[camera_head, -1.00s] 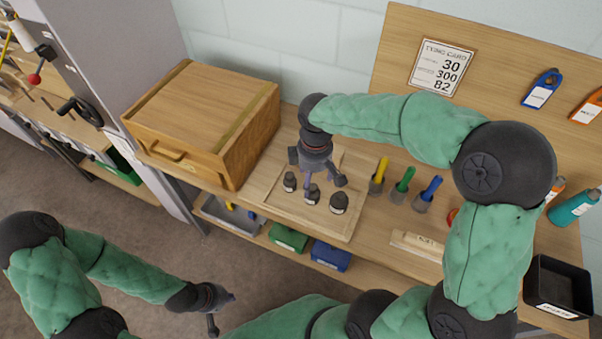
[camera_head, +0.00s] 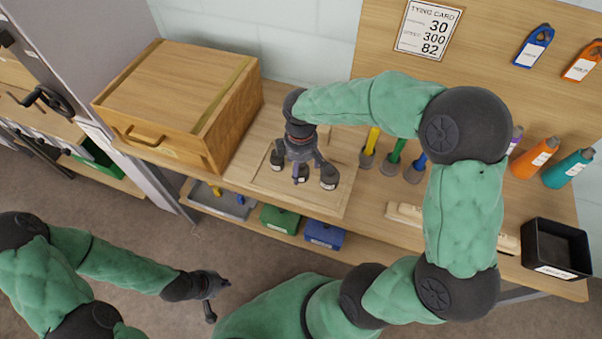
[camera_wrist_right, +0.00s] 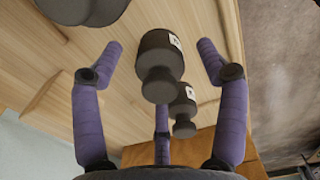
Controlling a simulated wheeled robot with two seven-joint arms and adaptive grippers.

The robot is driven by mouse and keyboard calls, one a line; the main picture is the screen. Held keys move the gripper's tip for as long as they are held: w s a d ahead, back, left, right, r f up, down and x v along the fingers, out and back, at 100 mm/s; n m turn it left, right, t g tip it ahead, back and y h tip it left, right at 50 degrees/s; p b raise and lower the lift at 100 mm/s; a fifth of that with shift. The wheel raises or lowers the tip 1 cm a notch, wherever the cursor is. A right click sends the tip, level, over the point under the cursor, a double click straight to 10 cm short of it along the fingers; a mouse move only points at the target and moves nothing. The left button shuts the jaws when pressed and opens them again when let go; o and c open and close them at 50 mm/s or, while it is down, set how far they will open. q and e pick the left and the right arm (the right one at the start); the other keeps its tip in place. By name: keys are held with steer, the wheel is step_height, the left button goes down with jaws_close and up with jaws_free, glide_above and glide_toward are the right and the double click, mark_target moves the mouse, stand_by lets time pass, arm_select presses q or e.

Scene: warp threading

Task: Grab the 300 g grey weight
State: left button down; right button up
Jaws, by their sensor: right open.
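Three dark grey weights stand on a light wooden tray (camera_head: 338,205). The right-hand, largest weight (camera_head: 328,178) shows beside my right gripper (camera_head: 302,174). That gripper points down over the middle weight, its fingers spread. In the right wrist view, a dark grey knobbed weight (camera_wrist_right: 160,55) with a white label lies between the open purple fingers, with no clear contact. A smaller weight (camera_wrist_right: 184,108) is behind it, and a larger one (camera_wrist_right: 85,8) is cut off at the top left. The label figures are unreadable. My left gripper (camera_head: 218,298) is open and empty, low over the floor.
A wooden box (camera_head: 175,100) stands left of the tray. Several colored tools, including a yellow one (camera_head: 372,142), stand right of it. A black bin (camera_head: 556,248) is at the bench's right end. A card (camera_head: 428,28) reads 30, 300, 82.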

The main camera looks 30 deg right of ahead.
steer(key=shift+f, duration=0.95)
steer(key=shift+r, duration=0.1)
jaws_close()
